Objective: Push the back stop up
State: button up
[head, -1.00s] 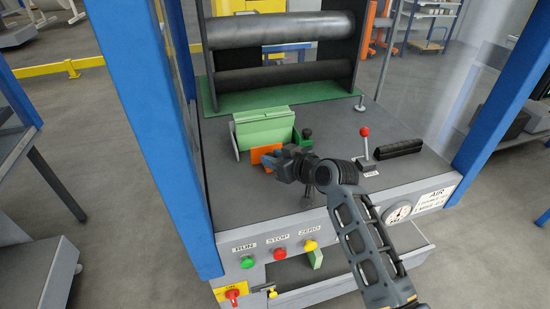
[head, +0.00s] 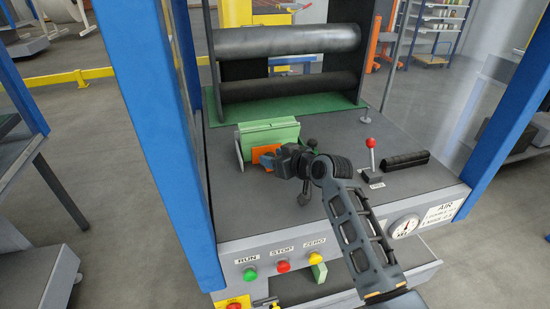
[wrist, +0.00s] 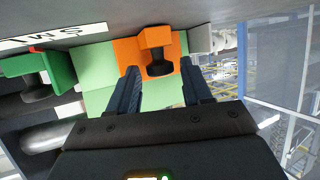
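An orange plate (head: 262,153) stands upright against the front of a light green block (head: 268,133) on the grey machine deck. No label names the back stop; this orange plate may be it. In the wrist view the orange plate (wrist: 182,48) carries an orange block and a dark knob (wrist: 159,66). My gripper (head: 268,160) is just in front of the plate at deck level. In the wrist view my gripper (wrist: 158,72) has its two fingers apart, one each side of the knob. I cannot tell whether either finger touches it.
A dark green piece with a black knob (wrist: 37,92) sits beside the light green block. A red-knobbed lever (head: 371,155) and a black ribbed bar (head: 407,160) are to the right. Blue posts (head: 150,130) flank the deck. Rollers (head: 287,40) stand behind.

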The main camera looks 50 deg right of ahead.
jog(key=shift+o, duration=0.5)
jog(key=shift+s, duration=0.1)
jog(key=v, duration=0.7)
jog(key=shift+s+a+r, duration=0.1)
jog(key=shift+s+r, duration=0.05)
jog(key=shift+s, duration=0.15)
jog(key=shift+c, duration=0.3)
